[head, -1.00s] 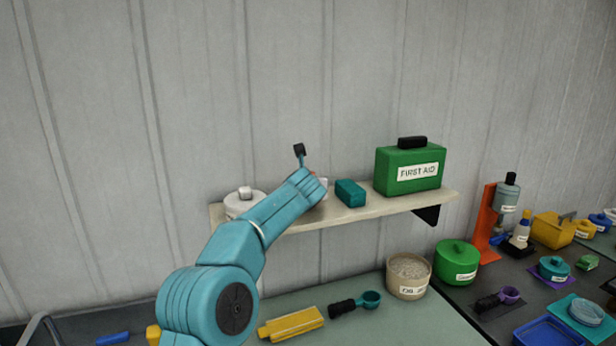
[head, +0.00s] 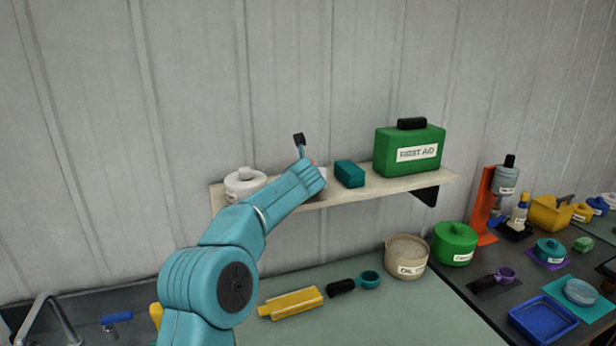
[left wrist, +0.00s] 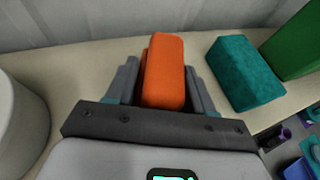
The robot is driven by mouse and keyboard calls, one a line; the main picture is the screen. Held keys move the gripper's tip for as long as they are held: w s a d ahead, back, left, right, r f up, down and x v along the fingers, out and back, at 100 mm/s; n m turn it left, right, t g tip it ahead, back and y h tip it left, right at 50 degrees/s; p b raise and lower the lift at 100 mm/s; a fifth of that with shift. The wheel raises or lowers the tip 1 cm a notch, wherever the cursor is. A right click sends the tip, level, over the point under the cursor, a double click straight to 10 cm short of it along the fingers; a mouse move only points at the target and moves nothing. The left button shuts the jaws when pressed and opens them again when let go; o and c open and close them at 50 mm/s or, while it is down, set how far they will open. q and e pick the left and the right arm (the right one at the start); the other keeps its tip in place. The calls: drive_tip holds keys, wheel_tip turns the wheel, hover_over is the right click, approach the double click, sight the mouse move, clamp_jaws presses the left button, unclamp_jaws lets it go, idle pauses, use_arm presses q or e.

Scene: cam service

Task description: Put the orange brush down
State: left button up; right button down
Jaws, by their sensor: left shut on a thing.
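The orange brush (left wrist: 164,72) is between the two fingers of my left gripper (left wrist: 163,85) in the left wrist view, and the gripper is shut on it. The brush is over the pale shelf (left wrist: 90,85); I cannot tell whether it touches the surface. In the head view my left gripper (head: 316,176) is at the shelf (head: 385,190), between a white lidded jar and a teal block. My arm hides nearly all of the brush there. My right gripper is not in view.
The teal block (head: 349,173) stands just right of the gripper, with the green first aid box (head: 409,152) beyond it. The white jar (head: 245,183) stands on the left. A grey wall (head: 330,70) is behind. Below, a bench (head: 390,310) holds several items.

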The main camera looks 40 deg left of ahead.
use_arm(q)
drive_tip(key=shift+s+d, duration=0.2)
drive_tip(key=shift+s, duration=0.2)
drive_tip(key=shift+a+f, duration=0.1)
drive_tip(key=shift+a, duration=0.05)
drive_tip(key=o, duration=1.1)
drive_tip(key=shift+w+f, duration=0.1)
drive_tip(key=shift+w, duration=0.1)
drive_tip(key=shift+o, duration=0.8)
drive_tip(key=shift+w, duration=0.1)
drive_tip(key=shift+s+b, duration=0.3)
drive_tip(key=shift+s+d, duration=0.2)
drive_tip(key=shift+d, duration=0.05)
drive_tip(key=b+v, duration=0.3)
drive_tip(key=v, duration=0.2)
drive_tip(key=shift+d, duration=0.25)
drive_tip(key=b+v, duration=0.2)
drive_tip(key=v, duration=0.8)
drive_tip(key=shift+s+r+b, duration=0.25)
drive_tip(key=shift+b, duration=0.05)
